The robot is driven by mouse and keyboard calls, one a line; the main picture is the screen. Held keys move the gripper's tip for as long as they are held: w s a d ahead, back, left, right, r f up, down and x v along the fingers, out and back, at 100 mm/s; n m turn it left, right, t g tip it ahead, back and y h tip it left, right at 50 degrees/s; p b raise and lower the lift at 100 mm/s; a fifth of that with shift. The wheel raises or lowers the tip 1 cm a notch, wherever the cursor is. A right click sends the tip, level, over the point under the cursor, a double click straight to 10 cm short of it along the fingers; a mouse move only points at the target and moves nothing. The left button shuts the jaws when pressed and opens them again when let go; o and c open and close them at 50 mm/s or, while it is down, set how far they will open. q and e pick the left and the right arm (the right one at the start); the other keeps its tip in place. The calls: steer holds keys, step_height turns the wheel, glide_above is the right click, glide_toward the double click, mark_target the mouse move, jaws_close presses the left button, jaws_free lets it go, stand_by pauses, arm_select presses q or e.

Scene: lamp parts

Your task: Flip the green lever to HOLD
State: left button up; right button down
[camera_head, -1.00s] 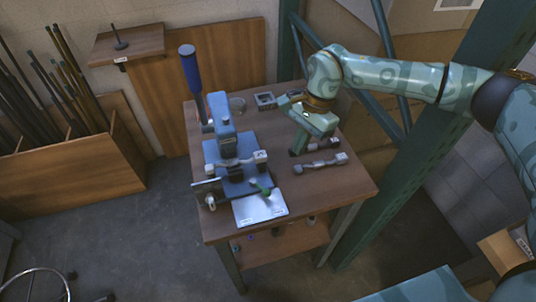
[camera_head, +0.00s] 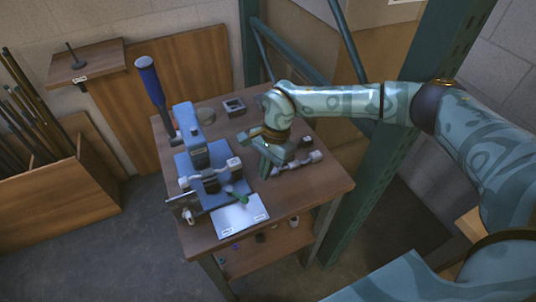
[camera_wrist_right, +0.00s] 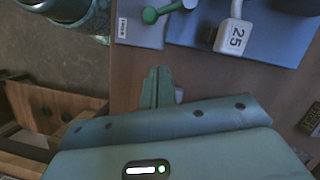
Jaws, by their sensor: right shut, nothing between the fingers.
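The green lever (camera_head: 240,197) sits at the front of a blue press (camera_head: 206,158), just above a pale plate (camera_head: 238,218). In the right wrist view its round green knob (camera_wrist_right: 150,15) and stem show at the top edge, over the plate (camera_wrist_right: 140,30), with the knob toward the left. The plate's small label (camera_wrist_right: 122,27) is too small to read. My right gripper (camera_head: 264,174) is shut and empty, above the table to the right of the lever. In the right wrist view its fingertips (camera_wrist_right: 158,75) are together, apart from the knob. My left gripper is out of view.
A grey jointed part (camera_head: 298,161) lies on the wooden table (camera_head: 310,190) near my right gripper. The press's tall blue handle (camera_head: 150,80) rises at the back left. The table's front right is clear.

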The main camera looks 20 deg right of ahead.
mark_target(238, 195)
steer(key=shift+x, duration=1.1)
steer(key=shift+s+a+f, duration=0.1)
steer(key=shift+s+a, duration=0.15)
steer(key=shift+a, duration=0.3)
steer(key=shift+s+a, duration=0.25)
steer(key=shift+a, duration=0.3)
steer(key=shift+s+a+f, duration=0.1)
steer(key=shift+s+a, duration=0.2)
steer(key=shift+a, duration=0.35)
